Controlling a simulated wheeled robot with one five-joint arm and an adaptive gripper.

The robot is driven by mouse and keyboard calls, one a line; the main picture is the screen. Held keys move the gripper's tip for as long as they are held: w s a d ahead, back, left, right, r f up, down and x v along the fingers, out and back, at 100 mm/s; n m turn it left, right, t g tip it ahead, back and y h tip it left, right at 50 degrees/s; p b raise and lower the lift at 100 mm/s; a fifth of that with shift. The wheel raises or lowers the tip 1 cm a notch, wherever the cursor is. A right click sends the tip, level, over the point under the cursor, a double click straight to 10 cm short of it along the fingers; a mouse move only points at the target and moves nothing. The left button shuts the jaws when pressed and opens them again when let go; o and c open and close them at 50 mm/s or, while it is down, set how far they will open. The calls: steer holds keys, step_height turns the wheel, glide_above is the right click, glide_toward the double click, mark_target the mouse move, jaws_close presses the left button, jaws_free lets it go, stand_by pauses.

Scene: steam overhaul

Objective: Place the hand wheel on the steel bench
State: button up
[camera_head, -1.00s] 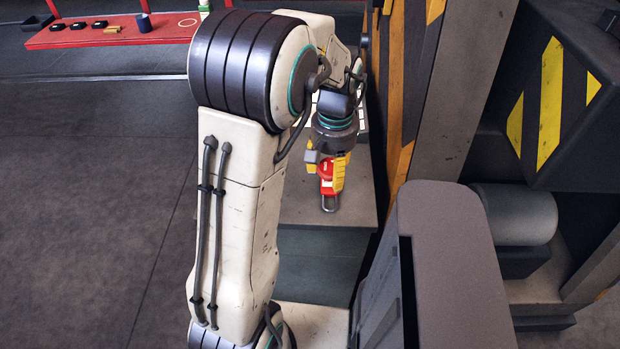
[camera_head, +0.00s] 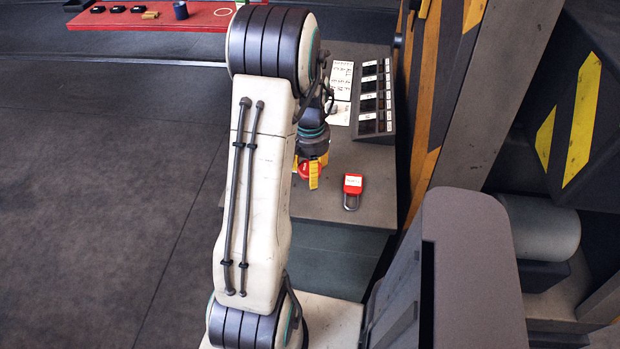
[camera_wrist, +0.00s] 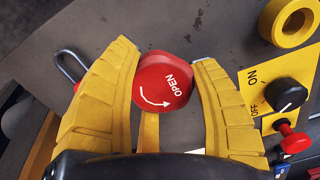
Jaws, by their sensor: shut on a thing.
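The hand wheel (camera_wrist: 163,80) is a red round cap with a white arrow and the word OPEN. It sits between the yellow fingers of my gripper (camera_wrist: 165,58) in the wrist view, and the gripper is shut on it. In the head view, my gripper (camera_head: 311,176) points down over the left part of a grey bench top (camera_head: 375,208), with the red wheel (camera_head: 304,171) partly hidden by a finger. I take this grey bench for the steel bench. The height of the wheel above it is hard to tell.
A red padlock (camera_head: 352,186) lies on the bench, right of my gripper. A black switch rack (camera_head: 374,100) and white sheets stand behind. The wrist view shows a yellow ring (camera_wrist: 290,20) and a yellow ON/OFF panel (camera_wrist: 255,88). A striped post (camera_head: 425,90) borders the bench.

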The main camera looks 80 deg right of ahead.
steer(key=shift+f+p, duration=0.35)
steer(key=shift+f, duration=1.6)
steer(key=shift+f, duration=0.2)
steer(key=o, duration=1.2)
steer(key=shift+r, duration=0.1)
step_height(320, 180, up, 12)
steer(key=shift+r+b, duration=0.15)
steer(key=shift+b, duration=0.2)
